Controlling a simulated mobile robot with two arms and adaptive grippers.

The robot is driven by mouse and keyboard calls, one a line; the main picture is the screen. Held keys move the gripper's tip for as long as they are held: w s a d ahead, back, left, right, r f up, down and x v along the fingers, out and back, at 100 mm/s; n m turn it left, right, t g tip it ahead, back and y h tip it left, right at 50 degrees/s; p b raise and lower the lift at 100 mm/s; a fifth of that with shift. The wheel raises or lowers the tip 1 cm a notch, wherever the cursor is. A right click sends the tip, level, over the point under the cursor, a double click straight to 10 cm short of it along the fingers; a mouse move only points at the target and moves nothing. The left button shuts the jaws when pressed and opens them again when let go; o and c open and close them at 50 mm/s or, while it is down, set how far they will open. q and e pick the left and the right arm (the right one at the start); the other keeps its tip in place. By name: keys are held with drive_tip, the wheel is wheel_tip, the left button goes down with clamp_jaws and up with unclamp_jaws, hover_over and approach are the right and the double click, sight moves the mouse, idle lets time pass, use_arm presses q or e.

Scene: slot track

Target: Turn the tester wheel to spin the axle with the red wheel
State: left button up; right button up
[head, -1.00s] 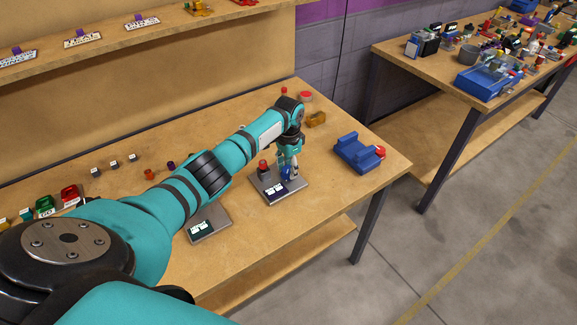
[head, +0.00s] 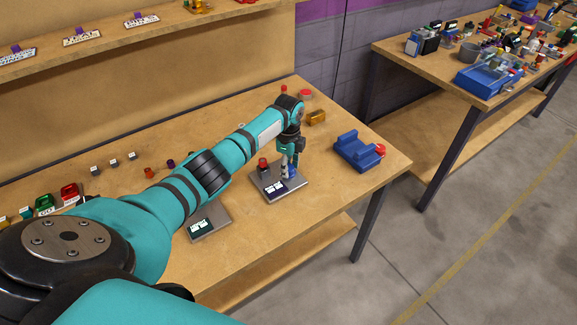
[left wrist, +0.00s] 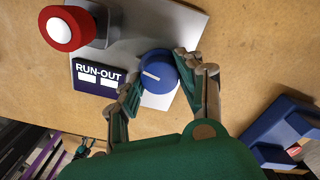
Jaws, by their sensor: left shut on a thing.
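The tester wheel (left wrist: 158,73) is a blue round knob with a white line, on a grey metal plate (left wrist: 150,30) labelled RUN-OUT (left wrist: 98,74). In the left wrist view the fingers of my left gripper (left wrist: 157,70) close on it from both sides. The red wheel (left wrist: 62,28), with a pale hub, stands on the same plate at upper left, clear of the fingers. In the head view my left gripper (head: 290,166) points down at the plate (head: 301,182), with the red wheel (head: 263,164) left of it. My right gripper is not in view.
A blue cradle (head: 354,152) stands to the right, with a red part (head: 380,150) beside it. Another labelled grey plate (head: 212,222) lies nearer. A yellow block (head: 316,118) is behind the gripper. Bare wood surrounds the tester.

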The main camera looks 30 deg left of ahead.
use_arm(q)
drive_tip(key=m+b, duration=0.1)
drive_tip(key=m, duration=0.5)
drive_tip(key=m+b, duration=0.1)
drive_tip(key=m, duration=0.5)
drive_tip(key=shift+m, duration=0.4)
drive_tip(key=shift+r, duration=0.1)
drive_tip(key=o, duration=1.1)
drive_tip(key=shift+o, duration=0.2)
wheel_tip(320, 180, up, 12)
idle(0.3)
